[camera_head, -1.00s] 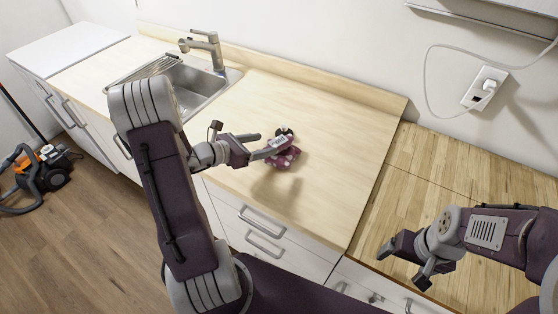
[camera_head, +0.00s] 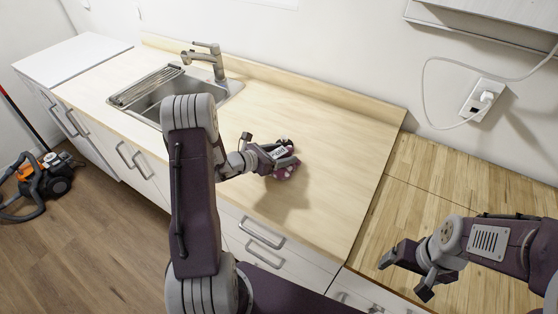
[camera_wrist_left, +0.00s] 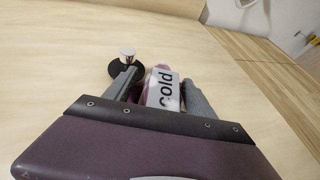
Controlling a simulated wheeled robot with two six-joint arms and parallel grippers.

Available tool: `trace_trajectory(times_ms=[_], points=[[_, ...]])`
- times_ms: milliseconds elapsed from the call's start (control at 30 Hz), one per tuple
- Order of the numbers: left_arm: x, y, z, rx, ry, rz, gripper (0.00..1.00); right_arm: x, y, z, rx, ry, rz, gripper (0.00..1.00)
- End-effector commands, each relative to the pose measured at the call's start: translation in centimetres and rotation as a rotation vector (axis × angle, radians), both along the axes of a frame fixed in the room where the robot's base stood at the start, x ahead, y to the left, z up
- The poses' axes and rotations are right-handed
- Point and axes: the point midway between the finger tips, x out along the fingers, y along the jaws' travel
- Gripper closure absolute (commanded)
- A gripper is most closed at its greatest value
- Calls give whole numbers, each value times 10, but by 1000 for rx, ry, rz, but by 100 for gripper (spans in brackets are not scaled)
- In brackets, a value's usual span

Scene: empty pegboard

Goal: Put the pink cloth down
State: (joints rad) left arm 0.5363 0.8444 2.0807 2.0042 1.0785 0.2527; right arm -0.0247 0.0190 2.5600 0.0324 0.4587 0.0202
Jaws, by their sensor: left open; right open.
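The pink cloth (camera_head: 287,172), dark pink with pale dots, is at my left gripper over the light wooden counter. Whether it touches the counter is hard to tell. My left gripper (camera_head: 284,158) is open, with its fingers on either side of the cloth. A black disc with a silver knob (camera_wrist_left: 127,56) is beside the left finger. My right gripper (camera_head: 402,276) is open and empty at the lower right.
The light counter (camera_head: 335,150) is clear to the right of the cloth. A sink (camera_head: 165,90) with a tap (camera_head: 210,58) is at the back left. A second wooden counter (camera_head: 440,175) adjoins on the right. A white cable (camera_head: 425,90) hangs from a wall socket.

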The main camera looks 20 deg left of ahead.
Motion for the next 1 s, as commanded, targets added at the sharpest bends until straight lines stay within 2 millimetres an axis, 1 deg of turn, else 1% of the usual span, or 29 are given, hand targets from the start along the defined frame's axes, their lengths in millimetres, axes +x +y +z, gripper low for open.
trace_trajectory(times_ms=[67,100,167,200,267,300,333,567,667,767,900,1000], points=[[0,0,0,0,0,0,36,0,0,0,0,0,0,15],[0,0,0,0,0,0,39,0,0,0,0,0,0,15],[0,0,0,0,0,0,56,0,0,0,0,0,0,15],[0,0,0,0,0,0,67,0,0,0,0,0,0,15],[0,0,0,0,0,0,83,0,0,0,0,0,0,15],[0,0,0,0,0,0,95,0,0,0,0,0,0,15],[0,0,0,0,0,0,100,0,0,0,0,0,0,15],[-1,0,1,0,0,0,100,0,0,0,0,0,0,15],[0,0,6,1,0,0,100,0,0,-1,0,0,0,15],[0,0,18,2,-2,-1,100,0,0,-2,0,0,0,15],[-1,-2,45,4,-4,-2,100,0,0,-4,0,0,0,15],[-10,-26,55,1,-2,-6,100,0,0,-9,0,0,0,15]])
